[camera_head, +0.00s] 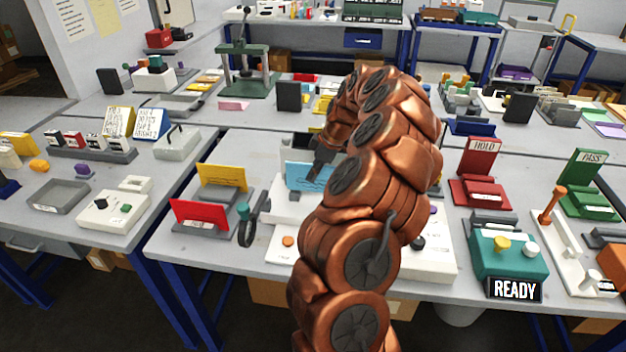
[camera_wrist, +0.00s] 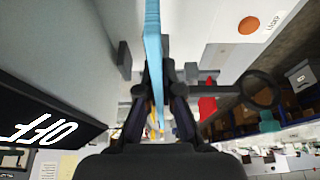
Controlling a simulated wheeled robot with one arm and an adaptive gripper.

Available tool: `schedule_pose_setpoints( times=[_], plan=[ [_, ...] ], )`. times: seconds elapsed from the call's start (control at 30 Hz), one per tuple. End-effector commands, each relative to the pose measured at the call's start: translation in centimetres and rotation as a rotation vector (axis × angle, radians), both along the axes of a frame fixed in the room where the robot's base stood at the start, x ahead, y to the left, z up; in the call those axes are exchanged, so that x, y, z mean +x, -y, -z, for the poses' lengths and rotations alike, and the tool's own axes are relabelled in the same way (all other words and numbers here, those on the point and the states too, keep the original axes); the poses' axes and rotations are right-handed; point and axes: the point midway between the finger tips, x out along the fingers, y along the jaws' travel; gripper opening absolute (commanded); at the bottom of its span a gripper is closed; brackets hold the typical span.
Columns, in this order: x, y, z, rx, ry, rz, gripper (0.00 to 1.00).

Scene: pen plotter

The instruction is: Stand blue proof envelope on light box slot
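The blue proof envelope (camera_head: 301,175) stands upright at the white light box (camera_head: 287,212) in the head view, partly hidden by my arm. In the wrist view the envelope (camera_wrist: 153,28) shows edge-on as a thin blue strip. My gripper (camera_wrist: 156,85) has a finger on each side of the strip and looks closed on it. The gripper (camera_head: 322,165) is mostly behind my arm in the head view. Grey blocks (camera_wrist: 124,60) stand on both sides of the strip. I cannot tell whether the envelope's lower edge is seated in the slot.
A yellow envelope (camera_head: 222,177) and a red envelope (camera_head: 200,215) stand in a grey rack left of the light box. A dark ring-shaped handle (camera_head: 248,228) with a teal end stands between. A dark panel (camera_wrist: 45,128) reading OFF is close by in the wrist view.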

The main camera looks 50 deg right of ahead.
Motion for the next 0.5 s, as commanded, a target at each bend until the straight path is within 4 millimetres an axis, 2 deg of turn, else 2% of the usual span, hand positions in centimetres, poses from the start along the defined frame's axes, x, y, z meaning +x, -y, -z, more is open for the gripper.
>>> schedule_pose_setpoints(
  times=[0.23, 0.5],
  plan=[
    [0.3, 0.3, 0.4, 0.001, 0.000, 0.000, 0.00],
    [0.3, 0.2, 3.4, 0.002, -0.001, -0.001, 0.00]
  ],
)
